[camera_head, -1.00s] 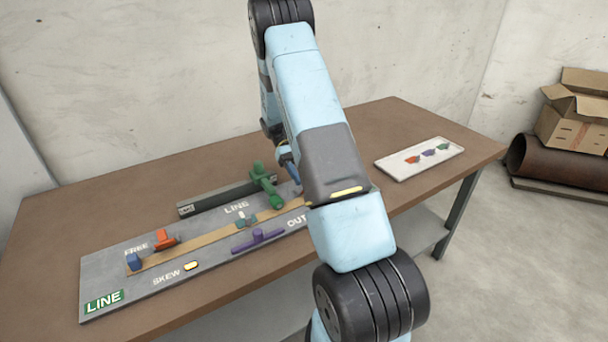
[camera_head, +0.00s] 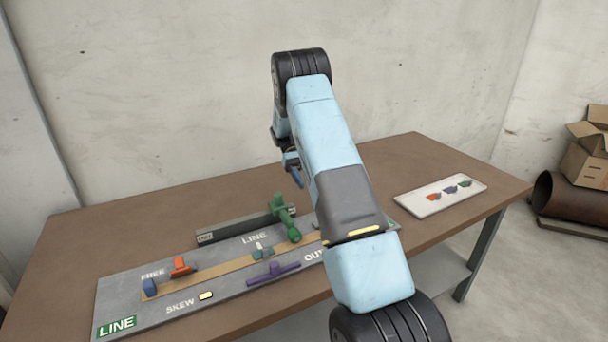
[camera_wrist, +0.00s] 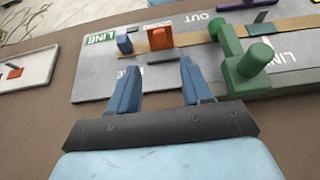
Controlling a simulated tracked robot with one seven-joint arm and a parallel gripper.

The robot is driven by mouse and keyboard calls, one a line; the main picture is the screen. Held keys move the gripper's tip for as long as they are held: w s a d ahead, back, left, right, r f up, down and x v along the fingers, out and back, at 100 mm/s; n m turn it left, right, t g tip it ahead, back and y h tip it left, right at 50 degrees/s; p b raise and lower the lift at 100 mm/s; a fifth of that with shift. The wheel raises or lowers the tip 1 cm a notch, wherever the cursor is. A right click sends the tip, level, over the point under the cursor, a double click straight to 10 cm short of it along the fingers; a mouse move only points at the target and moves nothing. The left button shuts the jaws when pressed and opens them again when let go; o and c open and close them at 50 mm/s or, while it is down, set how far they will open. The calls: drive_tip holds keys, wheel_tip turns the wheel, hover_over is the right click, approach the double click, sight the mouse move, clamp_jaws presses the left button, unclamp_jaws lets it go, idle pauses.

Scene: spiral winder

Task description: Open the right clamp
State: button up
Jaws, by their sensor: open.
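An orange clamp piece (camera_wrist: 159,37) stands at the strip end beside a blue block (camera_wrist: 124,44) in the wrist view; I take it as the right clamp. My arm hides it in the head view. My gripper (camera_wrist: 160,68) is open and empty, its two blue fingers pointing towards the orange piece, apart from it. One finger shows in the head view (camera_head: 297,178), behind the board. The left clamp, also orange (camera_head: 181,266), stands near a blue block (camera_head: 150,287) at the strip's left end.
The grey board (camera_head: 235,295) carries a green post-and-arm piece (camera_head: 287,222) and a purple bar (camera_head: 273,274). The green piece (camera_wrist: 235,55) stands right of my fingers in the wrist view. A white tray (camera_head: 412,206) lies right on the brown table (camera_head: 95,235).

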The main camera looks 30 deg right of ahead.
drive_tip(key=v, duration=0.2)
drive_tip(key=shift+w+r, duration=0.15)
drive_tip(key=shift+w, duration=0.1)
idle(0.4)
drive_tip(key=s+a+r+t, duration=0.4)
drive_tip(key=s+r, duration=0.3)
drive_tip(key=r, duration=0.3)
drive_tip(key=s+a+r+t, duration=0.4)
drive_tip(key=s+r, duration=0.3)
drive_tip(key=r, duration=0.4)
drive_tip(key=s+a+r+t, duration=0.1)
drive_tip(key=s+a+t, duration=0.2)
drive_tip(key=s, duration=0.8)
drive_tip(key=s+a+r+t, duration=0.2)
drive_tip(key=s+a+t, duration=0.2)
drive_tip(key=s+t, duration=0.3)
drive_tip(key=s, duration=0.4)
